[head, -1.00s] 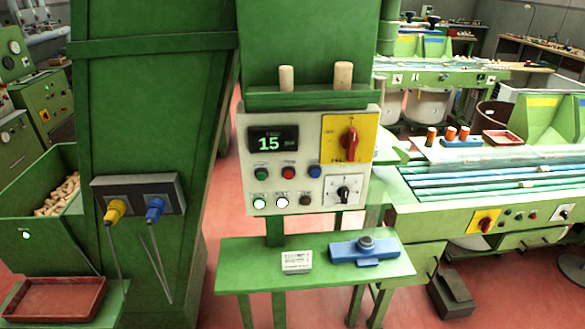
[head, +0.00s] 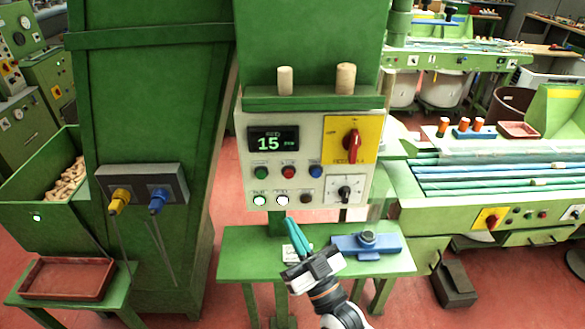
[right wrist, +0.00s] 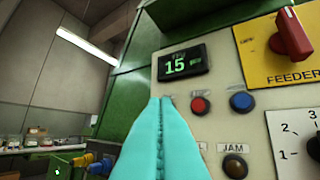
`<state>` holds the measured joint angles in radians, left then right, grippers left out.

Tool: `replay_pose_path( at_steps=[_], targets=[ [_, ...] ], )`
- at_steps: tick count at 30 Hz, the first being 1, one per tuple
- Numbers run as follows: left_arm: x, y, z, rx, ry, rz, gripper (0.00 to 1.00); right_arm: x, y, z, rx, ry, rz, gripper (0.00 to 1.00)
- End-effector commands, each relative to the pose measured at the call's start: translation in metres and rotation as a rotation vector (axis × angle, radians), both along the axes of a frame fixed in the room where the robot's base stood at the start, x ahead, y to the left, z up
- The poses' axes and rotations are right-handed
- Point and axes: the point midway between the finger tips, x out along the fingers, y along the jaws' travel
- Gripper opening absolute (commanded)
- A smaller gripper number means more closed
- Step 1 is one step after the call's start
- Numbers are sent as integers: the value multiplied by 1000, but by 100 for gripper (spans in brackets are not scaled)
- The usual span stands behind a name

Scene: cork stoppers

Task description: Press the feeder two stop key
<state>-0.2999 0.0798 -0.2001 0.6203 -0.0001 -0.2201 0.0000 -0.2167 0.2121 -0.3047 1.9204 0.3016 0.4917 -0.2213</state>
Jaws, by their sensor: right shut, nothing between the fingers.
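The control panel (head: 240,190) is a pale plate on a green machine. Its dark display (head: 273,139) reads 15. Below are a green button (head: 261,171), a red button (head: 288,172) and a blue button (head: 315,171). The red button (right wrist: 200,106) and blue button (right wrist: 242,102) also show in the right wrist view; the fingers hide the green one there. My right gripper (head: 292,220), with teal fingers, is shut and empty, below the button rows in the head view. In the right wrist view its fingertips (right wrist: 160,99) appear left of the red button.
A red rotary switch (head: 352,142) and black dial (head: 345,193) are at right. A green shelf (head: 235,262) holds a blue device (head: 350,246).

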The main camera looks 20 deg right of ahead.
Motion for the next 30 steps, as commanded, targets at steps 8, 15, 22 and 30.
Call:
replay_pose_path(
  at_steps=[8,15,22,30],
  targets=[
    [0,0,3,0,0,0,87,-7,-1,26,22,-61,3,0],
    [0,0,2,0,0,0,87,-7,-1,25,22,-59,3,0],
    [0,0,-2,0,0,0,87,5,-4,24,20,-60,3,0],
    [0,0,-14,0,0,0,87,42,-14,23,20,-61,2,0]
  ],
)
